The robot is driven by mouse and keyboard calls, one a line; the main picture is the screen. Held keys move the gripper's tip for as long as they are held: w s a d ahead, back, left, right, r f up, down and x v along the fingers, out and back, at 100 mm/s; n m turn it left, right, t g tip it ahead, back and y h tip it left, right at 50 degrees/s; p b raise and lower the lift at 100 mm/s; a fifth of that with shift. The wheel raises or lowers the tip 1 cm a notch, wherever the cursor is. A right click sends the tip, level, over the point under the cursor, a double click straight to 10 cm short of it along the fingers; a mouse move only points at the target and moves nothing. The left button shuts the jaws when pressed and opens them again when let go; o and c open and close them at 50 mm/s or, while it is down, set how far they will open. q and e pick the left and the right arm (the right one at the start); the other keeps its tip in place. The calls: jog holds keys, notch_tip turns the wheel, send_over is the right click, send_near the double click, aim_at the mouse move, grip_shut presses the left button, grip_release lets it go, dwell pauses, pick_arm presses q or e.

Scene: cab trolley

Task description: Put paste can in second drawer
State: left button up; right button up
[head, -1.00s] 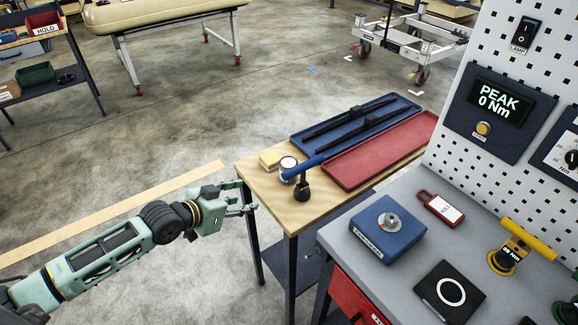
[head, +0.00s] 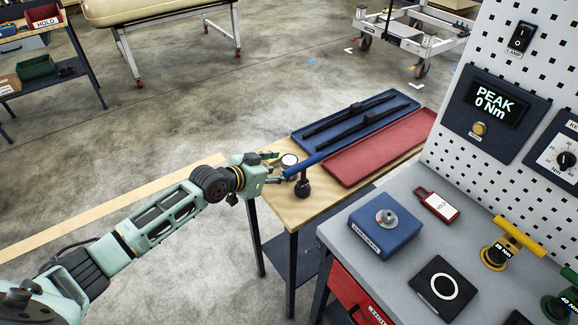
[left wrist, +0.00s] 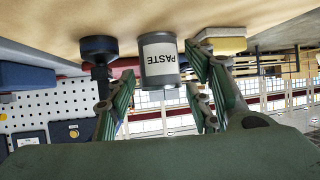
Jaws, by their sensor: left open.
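The paste can (left wrist: 159,62) is a grey can with a white PASTE label. In the left wrist view, which is upside down, it stands on the wooden table just ahead of and between the fingers of my left gripper (left wrist: 160,100). In the head view the can (head: 289,160) shows mostly its pale lid. My left gripper (head: 279,169) is open at the table's left edge, close to the can and empty. A red drawer front (head: 352,297) shows under the grey workbench, partly cut off; it looks closed. Which drawer is the second cannot be told. My right gripper is not in view.
A blue-handled tool with a black base (head: 303,188) stands right beside the can. A yellow sponge (left wrist: 222,44) lies on its other side. Blue (head: 398,100) and red (head: 345,170) trays lie behind. The grey workbench (head: 385,260) holds a blue box (head: 372,240).

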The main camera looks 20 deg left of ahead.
aim_at(283, 167)
pick_arm(q)
jog(key=x, duration=0.3)
jog(key=shift+w+d, duration=0.25)
jog(key=shift+w, duration=0.15)
jog(key=shift+r, duration=0.1)
jog(key=shift+c, duration=0.5)
jog(key=c, duration=1)
